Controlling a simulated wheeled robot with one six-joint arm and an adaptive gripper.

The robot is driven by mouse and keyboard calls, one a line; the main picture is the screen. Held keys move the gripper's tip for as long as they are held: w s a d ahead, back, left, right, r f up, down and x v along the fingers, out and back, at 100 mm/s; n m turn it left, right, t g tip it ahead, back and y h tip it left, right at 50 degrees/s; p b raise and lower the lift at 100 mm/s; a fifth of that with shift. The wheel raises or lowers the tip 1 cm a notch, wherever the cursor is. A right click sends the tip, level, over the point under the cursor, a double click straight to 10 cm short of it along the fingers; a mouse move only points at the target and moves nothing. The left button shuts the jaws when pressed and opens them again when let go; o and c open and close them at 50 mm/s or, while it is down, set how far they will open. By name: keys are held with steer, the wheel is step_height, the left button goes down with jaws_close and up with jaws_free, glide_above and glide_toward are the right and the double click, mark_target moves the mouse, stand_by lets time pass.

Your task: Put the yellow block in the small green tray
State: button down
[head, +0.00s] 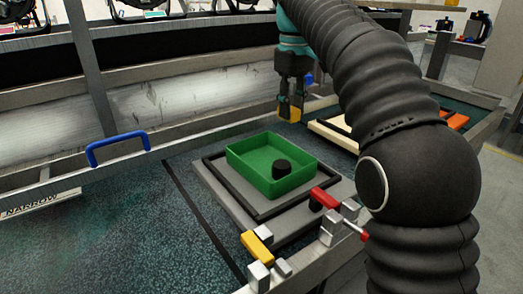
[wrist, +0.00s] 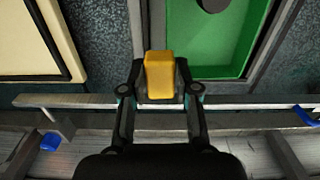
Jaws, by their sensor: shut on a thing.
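My gripper (head: 291,101) is shut on the yellow block (head: 288,112) and holds it in the air behind the green tray, towards the rail. In the wrist view the yellow block (wrist: 160,75) sits between the fingertips of my gripper (wrist: 160,92). The small green tray (head: 247,169) lies on a grey board with a black frame, and a black round piece (head: 281,168) stands inside it. In the wrist view the tray (wrist: 217,50) is just past the block, to the right.
Red (head: 325,197) and yellow (head: 257,246) pieces with metal clamps sit at the board's front edge. A blue handle (head: 118,147) stands on the rail at the left. A cream panel (wrist: 30,40) with a black frame lies beyond the block on the left in the wrist view.

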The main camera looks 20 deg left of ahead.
steer(key=b, duration=0.2)
glide_above(261, 161)
step_height(261, 161, down, 5)
steer(key=shift+w+a+r, duration=0.1)
steer(key=shift+r, duration=0.05)
steer(key=shift+f+b, duration=0.5)
steer(key=shift+f, duration=1.5)
steer(key=shift+f, duration=0.1)
steer(key=c, duration=0.9)
jaws_free()
steer(key=shift+o, duration=0.2)
step_height(261, 161, up, 12)
steer(key=p, duration=0.3)
steer(key=shift+p, duration=0.35)
